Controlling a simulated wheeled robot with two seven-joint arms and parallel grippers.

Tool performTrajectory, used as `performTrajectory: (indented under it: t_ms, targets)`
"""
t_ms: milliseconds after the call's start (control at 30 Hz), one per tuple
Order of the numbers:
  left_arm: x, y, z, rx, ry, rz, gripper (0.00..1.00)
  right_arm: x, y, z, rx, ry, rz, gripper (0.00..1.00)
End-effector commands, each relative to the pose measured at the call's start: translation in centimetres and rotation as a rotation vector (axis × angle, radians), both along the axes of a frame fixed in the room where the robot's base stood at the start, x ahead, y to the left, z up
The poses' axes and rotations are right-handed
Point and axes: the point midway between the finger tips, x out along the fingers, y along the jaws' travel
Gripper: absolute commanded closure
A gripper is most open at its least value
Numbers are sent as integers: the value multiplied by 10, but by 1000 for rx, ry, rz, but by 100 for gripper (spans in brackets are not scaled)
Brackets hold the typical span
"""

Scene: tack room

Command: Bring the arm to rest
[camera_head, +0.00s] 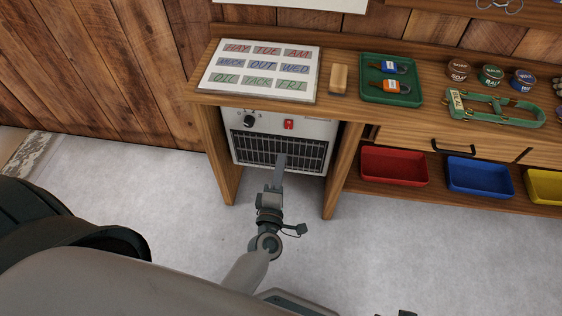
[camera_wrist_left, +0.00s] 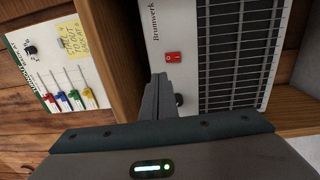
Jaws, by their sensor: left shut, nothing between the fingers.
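My left arm reaches in from the bottom of the head view. Its gripper (camera_head: 281,160) is shut and empty, pointing at the grille of the heater (camera_head: 234,150) under the bench. In the left wrist view the closed fingers (camera_wrist_left: 160,82) stand in front of the heater's pale front panel (camera_wrist_left: 155,50), near its red switch (camera_wrist_left: 174,57). I cannot tell whether the fingertips touch the heater. A dark knob (camera_wrist_left: 180,100) shows just beside the fingers. My right gripper cannot be made out.
Red (camera_head: 394,166), blue (camera_head: 480,176) and yellow (camera_head: 545,187) bins sit below. The grey floor (camera_head: 420,250) in front is clear.

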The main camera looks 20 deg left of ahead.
Motion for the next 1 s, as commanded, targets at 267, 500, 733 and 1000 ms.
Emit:
performTrajectory:
  t_ms: [267,500,733,1000]
  targets:
    - [0,0,0,0,0,0,100,0,0,0,0,0,0,63]
    - [-1,-6,-5,47,27,-30,100,3,1,-5,2,-5,0,63]
    - [-14,-38,-46,321,183,-210,100,18,8,-35,14,-41,5,63]
    - [-90,-66,-159,865,520,-615,100,30,18,-93,39,-121,15,63]
